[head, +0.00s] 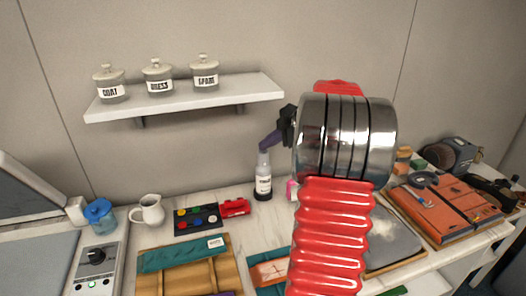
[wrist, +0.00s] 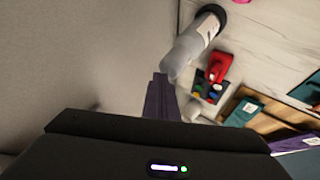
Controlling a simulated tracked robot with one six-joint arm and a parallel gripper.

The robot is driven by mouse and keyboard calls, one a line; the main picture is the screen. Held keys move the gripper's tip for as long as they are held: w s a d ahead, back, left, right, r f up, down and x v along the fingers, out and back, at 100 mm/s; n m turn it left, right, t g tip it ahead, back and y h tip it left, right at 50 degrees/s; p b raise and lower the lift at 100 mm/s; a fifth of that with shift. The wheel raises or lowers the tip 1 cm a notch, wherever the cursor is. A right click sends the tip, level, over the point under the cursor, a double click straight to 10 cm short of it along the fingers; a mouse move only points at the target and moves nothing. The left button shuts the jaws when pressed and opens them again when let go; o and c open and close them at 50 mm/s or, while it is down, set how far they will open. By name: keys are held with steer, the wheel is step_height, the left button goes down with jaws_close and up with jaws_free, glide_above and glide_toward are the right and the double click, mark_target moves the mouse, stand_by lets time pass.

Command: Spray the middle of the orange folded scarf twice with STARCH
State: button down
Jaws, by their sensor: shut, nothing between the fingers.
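A clear-grey spray bottle (head: 263,180) with a dark base and a white label stands upright on the counter below the shelf. The label's print is too small to read surely. My gripper (head: 265,146) has purple fingers, shut and empty, at the bottle's top. In the wrist view the shut fingers (wrist: 160,80) lie beside the bottle's top end (wrist: 190,48); I cannot tell whether they touch. An orange flat piece with pale marks (head: 270,272) lies at the front, partly hidden by my arm. A larger orange flat item (head: 435,208) lies at the right. I cannot tell which is the scarf.
A wall shelf (head: 190,98) with three labelled jars hangs above, left of my gripper. A white jug (head: 150,209), a dark tray of coloured discs (head: 197,219) and a red item (head: 235,208) stand left of the bottle. A teal cloth (head: 180,255) lies in front.

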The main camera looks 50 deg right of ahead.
mark_target(267, 152)
steer(key=shift+r, duration=1.7)
